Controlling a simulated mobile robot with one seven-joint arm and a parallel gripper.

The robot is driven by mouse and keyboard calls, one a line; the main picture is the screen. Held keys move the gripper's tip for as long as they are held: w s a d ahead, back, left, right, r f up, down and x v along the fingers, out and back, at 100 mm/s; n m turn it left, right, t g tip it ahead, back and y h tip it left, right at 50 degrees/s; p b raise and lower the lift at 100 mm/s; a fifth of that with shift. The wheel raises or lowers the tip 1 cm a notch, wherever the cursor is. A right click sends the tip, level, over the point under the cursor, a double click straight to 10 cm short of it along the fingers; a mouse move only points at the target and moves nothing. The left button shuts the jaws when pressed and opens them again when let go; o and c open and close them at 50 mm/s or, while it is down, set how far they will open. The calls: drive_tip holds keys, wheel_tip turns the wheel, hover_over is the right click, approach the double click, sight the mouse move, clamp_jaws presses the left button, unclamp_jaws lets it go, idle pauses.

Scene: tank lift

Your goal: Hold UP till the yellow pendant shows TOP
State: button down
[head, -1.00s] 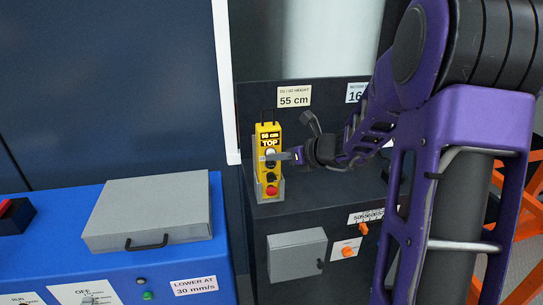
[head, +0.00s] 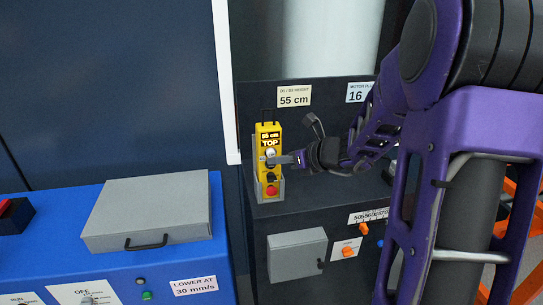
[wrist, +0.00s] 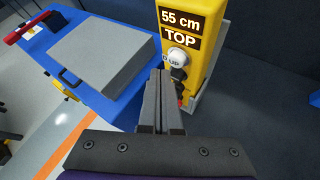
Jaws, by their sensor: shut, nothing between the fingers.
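The yellow pendant (head: 268,143) stands upright in a grey holder on the dark cabinet. Its display reads 55 cm and TOP, in the head view and in the wrist view (wrist: 180,42). Below the display are a white UP button (head: 270,152), a black button (head: 272,177) and a red button (head: 272,190). My gripper (head: 272,161) is shut and empty, its fingertips in front of the pendant, just below the white button. In the wrist view the shut fingers (wrist: 160,75) lie below and left of the white button (wrist: 181,54), which shows uncovered. I cannot tell whether they touch the pendant.
A sign (head: 294,96) behind the pendant reads 55 cm. A blue console (head: 60,235) with a grey lidded box (head: 150,210) stands at left. The dark cabinet (head: 290,218) carries a grey box (head: 297,255) and orange knobs on its front. My arm fills the right side.

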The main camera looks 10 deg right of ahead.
drive_tip(key=s, duration=0.5)
drive_tip(key=shift+b, duration=0.3)
idle(1.5)
